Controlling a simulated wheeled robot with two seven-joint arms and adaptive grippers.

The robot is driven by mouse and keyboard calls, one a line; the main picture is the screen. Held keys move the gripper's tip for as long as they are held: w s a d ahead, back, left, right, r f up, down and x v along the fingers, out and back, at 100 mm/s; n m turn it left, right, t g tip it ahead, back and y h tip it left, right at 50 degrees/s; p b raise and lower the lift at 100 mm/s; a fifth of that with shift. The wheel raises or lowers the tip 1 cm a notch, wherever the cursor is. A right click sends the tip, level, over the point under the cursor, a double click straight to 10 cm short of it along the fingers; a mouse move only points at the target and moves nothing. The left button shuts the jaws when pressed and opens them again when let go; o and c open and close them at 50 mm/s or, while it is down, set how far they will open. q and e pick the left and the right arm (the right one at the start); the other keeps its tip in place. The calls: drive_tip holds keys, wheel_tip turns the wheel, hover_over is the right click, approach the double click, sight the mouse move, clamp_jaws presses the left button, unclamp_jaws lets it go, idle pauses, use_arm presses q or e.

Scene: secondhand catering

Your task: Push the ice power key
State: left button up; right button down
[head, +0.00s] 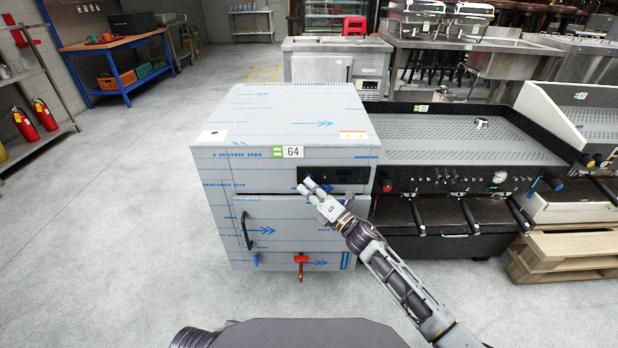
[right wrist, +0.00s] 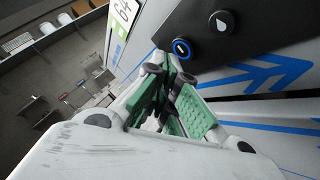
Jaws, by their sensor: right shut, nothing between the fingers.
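The ice machine (head: 275,125) is a steel cabinet wrapped in blue-printed film, with a tag reading 64. Its black control panel (head: 350,174) is on the upper front. In the right wrist view, the panel (right wrist: 205,60) carries a round key with a lit blue ring, the power key (right wrist: 182,49), and a key with a white droplet (right wrist: 222,21). My right gripper (head: 306,185) is shut and empty in front of the panel's left end. In the wrist view its green-padded fingers (right wrist: 160,68) are just below the power key; contact cannot be told. My left gripper is not in view.
A black espresso machine (head: 460,150) stands close on the right of the ice machine. A door handle (head: 246,230) and a red valve (head: 300,259) stick out lower on the front. The floor (head: 110,220) to the left is clear.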

use_arm(q)
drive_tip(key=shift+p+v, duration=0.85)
drive_tip(key=shift+p, duration=0.1)
use_arm(e)
drive_tip(key=shift+s, duration=3)
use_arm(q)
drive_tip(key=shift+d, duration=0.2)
